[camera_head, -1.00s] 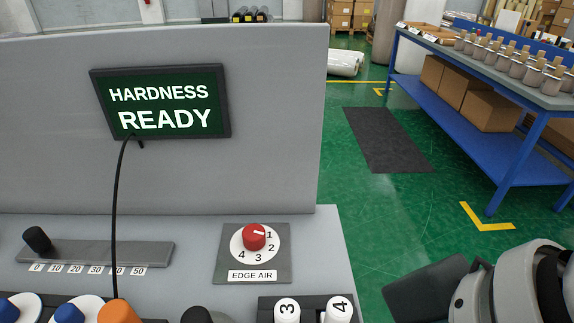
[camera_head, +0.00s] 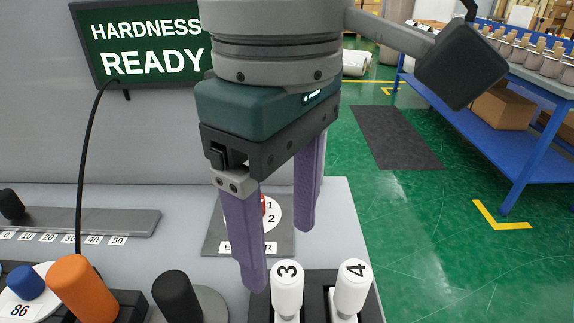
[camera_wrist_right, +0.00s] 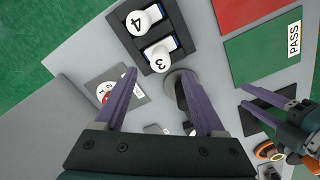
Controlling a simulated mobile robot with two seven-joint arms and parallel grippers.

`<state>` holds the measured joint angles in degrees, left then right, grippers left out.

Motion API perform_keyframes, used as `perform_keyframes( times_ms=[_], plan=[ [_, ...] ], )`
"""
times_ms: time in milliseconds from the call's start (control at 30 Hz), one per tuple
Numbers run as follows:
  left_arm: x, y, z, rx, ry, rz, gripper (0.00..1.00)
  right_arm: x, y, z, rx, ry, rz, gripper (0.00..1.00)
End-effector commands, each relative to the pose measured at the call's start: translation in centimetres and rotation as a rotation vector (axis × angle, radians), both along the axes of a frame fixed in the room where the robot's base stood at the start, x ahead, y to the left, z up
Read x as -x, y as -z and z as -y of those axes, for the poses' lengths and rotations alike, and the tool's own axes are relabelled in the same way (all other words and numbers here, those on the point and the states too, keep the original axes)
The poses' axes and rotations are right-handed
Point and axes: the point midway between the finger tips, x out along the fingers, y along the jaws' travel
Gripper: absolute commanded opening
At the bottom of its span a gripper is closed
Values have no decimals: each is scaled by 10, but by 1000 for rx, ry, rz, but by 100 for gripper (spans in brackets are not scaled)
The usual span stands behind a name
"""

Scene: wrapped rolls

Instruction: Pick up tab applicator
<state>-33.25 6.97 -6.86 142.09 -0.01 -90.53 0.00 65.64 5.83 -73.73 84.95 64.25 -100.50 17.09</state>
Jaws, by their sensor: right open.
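Which tool is the tab applicator I cannot tell for certain. White-topped tools marked 3 (camera_head: 287,285) and 4 (camera_head: 352,287) stand side by side in a black holder; in the right wrist view they are 3 (camera_wrist_right: 160,52) and 4 (camera_wrist_right: 145,20). A black handle (camera_head: 177,295) on a grey round base and an orange handle (camera_head: 80,288) stand to their left. My right gripper (camera_head: 280,255) is open and empty above the panel, its purple fingers apart, partly hiding the dial. My left gripper (camera_wrist_right: 262,105) shows in the right wrist view, its fingers apart.
A HARDNESS READY screen (camera_head: 140,45) with a black cable is on the upright panel. A numbered slider strip (camera_head: 90,222) lies below it. A blue knob (camera_head: 25,283) is at left. A blue workbench stands across the green floor.

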Motion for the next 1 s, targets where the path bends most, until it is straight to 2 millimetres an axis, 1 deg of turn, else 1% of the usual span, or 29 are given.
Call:
perform_keyframes(
  times_ms=[33, 100, 333, 500, 600, 700, 867, 900, 1000],
  plan=[
    [0, 2, 0, 1, -1, 0, 50, 1, 10, 0, 1, 1, -3, 72],
    [0, 3, 1, 3, -1, 1, 50, 1, 20, 0, 0, 1, -2, 72],
    [0, 5, 1, 5, -3, 0, 50, 1, 42, 2, -2, -1, -1, 72],
    [0, 9, 2, 5, -3, 0, 50, 3, 70, 5, -1, 0, 0, 72],
    [0, 11, 1, 5, -3, 0, 50, 3, 81, 4, -2, -1, 0, 72],
    [0, 11, 1, 5, -3, 0, 50, 3, 84, 4, -4, -2, 1, 72],
    [0, 11, 1, 5, -3, 0, 50, 3, 84, 4, -5, -2, 2, 72],
    [0, 11, 1, 5, -3, 0, 50, 3, 84, 4, -5, -2, 2, 70],
    [0, 11, 1, 4, -2, 0, 50, 3, 83, 4, -5, -2, 2, 58]
  ],
)
